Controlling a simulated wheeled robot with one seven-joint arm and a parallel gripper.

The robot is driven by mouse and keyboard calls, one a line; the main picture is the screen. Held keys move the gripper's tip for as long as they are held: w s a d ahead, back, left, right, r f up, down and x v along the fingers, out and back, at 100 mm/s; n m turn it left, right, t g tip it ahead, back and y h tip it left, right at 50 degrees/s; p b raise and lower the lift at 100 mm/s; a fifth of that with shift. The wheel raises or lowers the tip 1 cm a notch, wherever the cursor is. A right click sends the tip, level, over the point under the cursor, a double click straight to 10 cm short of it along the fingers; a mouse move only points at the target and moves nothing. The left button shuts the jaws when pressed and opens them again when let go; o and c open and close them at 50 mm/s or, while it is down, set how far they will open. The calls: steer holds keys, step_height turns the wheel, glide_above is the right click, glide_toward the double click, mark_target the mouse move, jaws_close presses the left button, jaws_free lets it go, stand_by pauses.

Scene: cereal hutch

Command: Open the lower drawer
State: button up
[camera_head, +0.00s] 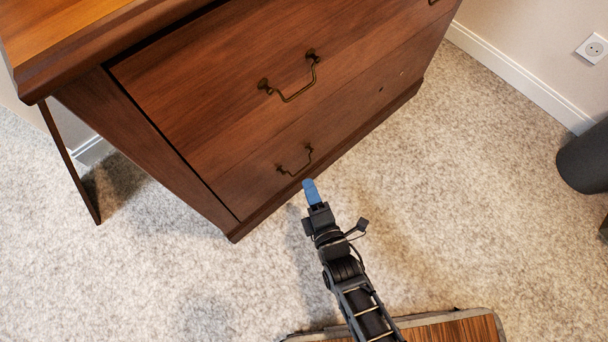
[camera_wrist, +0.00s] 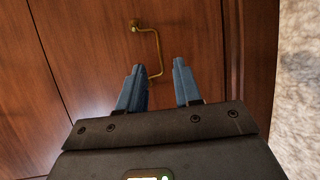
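The lower drawer (camera_head: 262,165) is a reddish-brown wooden front low on the hutch and looks shut. Its brass bail handle (camera_head: 295,165) shows just beyond my gripper (camera_head: 311,188). In the wrist view, the brass handle (camera_wrist: 158,45) runs from a mount at the top down to between my two blue fingers. My gripper (camera_wrist: 158,66) is open there, one finger on each side of the handle's lower part. I cannot tell whether either finger touches it.
The upper drawer (camera_head: 230,90) with a larger-looking brass handle (camera_head: 290,88) is above. A thin wooden panel (camera_head: 70,165) stands out at the hutch's left side. Carpet (camera_head: 470,210) is clear to the right. A dark cylindrical object (camera_head: 585,160) stands at the right edge.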

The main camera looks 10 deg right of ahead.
mark_target(302, 171)
steer(key=b+x, duration=0.3)
steer(key=x, duration=0.3)
steer(key=shift+c, duration=0.5)
jaws_close()
steer(key=shift+s+f, duration=0.1)
stand_by(0.8)
